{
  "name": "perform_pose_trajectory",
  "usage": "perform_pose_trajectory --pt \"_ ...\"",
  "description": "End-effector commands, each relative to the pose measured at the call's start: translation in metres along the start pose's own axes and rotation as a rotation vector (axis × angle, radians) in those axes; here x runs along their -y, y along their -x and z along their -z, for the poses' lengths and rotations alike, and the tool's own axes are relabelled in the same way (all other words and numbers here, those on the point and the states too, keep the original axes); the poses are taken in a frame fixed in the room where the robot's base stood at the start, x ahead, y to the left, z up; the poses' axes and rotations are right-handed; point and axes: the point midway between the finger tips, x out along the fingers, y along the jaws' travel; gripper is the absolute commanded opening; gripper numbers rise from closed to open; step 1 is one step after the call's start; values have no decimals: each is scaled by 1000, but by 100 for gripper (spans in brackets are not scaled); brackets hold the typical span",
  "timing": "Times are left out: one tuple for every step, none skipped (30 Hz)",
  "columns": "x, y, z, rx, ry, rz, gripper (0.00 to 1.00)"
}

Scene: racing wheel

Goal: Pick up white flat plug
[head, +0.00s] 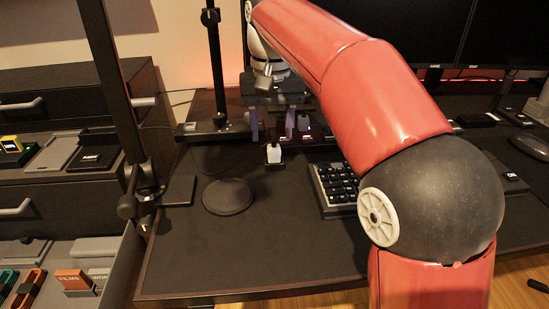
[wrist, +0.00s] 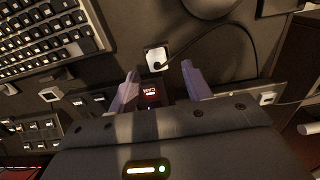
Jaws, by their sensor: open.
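The white flat plug (head: 273,154) stands on the dark desk just left of the keyboard in the head view. In the wrist view the plug (wrist: 157,57) is a small white block with a black cable running from it to the right. My gripper (wrist: 160,76) is open, with its two pale purple fingers on either side of a line to the plug. The plug lies just beyond the fingertips, not between them. In the head view my gripper (head: 277,133) hangs above the desk, just behind the plug.
A keyboard (head: 335,184) lies to the right of the plug. A round black base (head: 228,196) stands to the left at the front. A dark upright post (head: 217,70) rises at the back left. The front of the desk (head: 265,255) is clear.

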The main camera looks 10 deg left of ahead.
Motion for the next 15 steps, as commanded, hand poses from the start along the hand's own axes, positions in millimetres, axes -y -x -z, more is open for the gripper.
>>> perform_pose_trajectory --pt "-1 -8 -1 2 0 -1 49" --pt "-1 -13 -1 1 0 0 49" --pt "-2 -19 -1 3 0 -1 49" --pt "-3 -24 -1 2 0 0 49" --pt "-3 -29 -1 2 0 0 49" --pt "-4 -34 -1 2 0 -1 49" --pt "-4 -38 -1 2 0 0 49" --pt "-4 -42 -1 1 0 0 49" --pt "-4 -45 -1 1 0 0 49" --pt "-4 -47 -1 1 0 0 49" --pt "-4 -48 -1 0 0 0 49" --pt "-4 -49 -1 -1 0 0 49" --pt "-4 -50 -1 -1 0 0 49" --pt "-4 -50 -1 -1 0 0 49" --pt "-4 -49 -1 -1 0 0 49"
